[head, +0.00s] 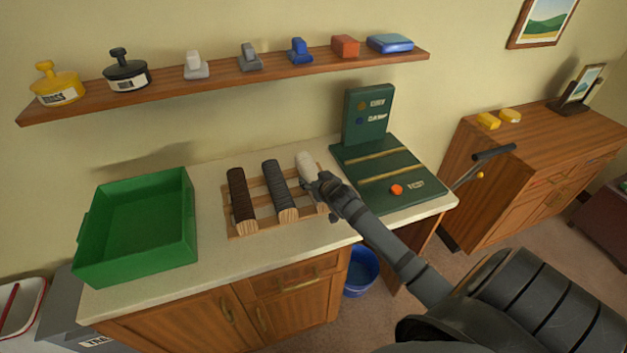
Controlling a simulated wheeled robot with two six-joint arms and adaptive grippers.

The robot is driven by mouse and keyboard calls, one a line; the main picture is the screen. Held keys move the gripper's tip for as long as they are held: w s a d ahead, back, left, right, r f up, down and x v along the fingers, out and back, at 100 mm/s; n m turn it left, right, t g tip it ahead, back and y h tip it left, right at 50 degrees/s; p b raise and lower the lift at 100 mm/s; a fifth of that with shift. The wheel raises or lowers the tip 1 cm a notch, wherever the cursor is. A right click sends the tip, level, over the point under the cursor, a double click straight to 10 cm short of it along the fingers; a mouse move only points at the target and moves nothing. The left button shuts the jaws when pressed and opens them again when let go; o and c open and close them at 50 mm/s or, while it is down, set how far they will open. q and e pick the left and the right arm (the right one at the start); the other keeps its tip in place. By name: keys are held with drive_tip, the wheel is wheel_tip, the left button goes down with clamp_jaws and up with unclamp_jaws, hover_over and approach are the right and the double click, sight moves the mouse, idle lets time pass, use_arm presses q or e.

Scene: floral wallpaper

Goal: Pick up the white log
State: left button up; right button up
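The white log (305,162) lies on a wooden rack (259,205) on the counter, at the right end of a row of logs. My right gripper (322,187) is at the near end of the white log and hides that end. Whether its fingers are open or closed around the log is too small to tell. A dark brown log (239,196) and a dark grey log (278,188) lie to the left on the same rack. My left gripper is not in view.
A green bin (137,225) stands on the counter at left. A green board (385,165) with an orange piece (397,189) lies at right. A wall shelf (225,82) with stamps and blocks hangs above. A blue bucket (361,272) stands on the floor.

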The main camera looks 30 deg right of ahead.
sight(311, 168)
drive_tip(key=c, duration=0.9)
drive_tip(key=shift+r, duration=0.15)
drive_tip(key=shift+c, duration=0.7)
drive_tip(key=r, duration=0.3)
drive_tip(key=shift+s+r, duration=0.2)
drive_tip(key=shift+r, duration=0.1)
drive_tip(key=s+r, duration=0.1)
drive_tip(key=s+a+r, duration=0.1)
drive_tip(key=r, duration=0.1)
drive_tip(key=s+r, duration=0.1)
drive_tip(key=shift+s+a+r, duration=0.25)
drive_tip(key=shift+r, duration=0.05)
drive_tip(key=a+p+v, duration=0.1)
drive_tip(key=p+v, duration=0.3)
drive_tip(key=v, duration=0.6)
drive_tip(key=shift+s+a+f, duration=0.2)
drive_tip(key=shift+s+a, duration=0.05)
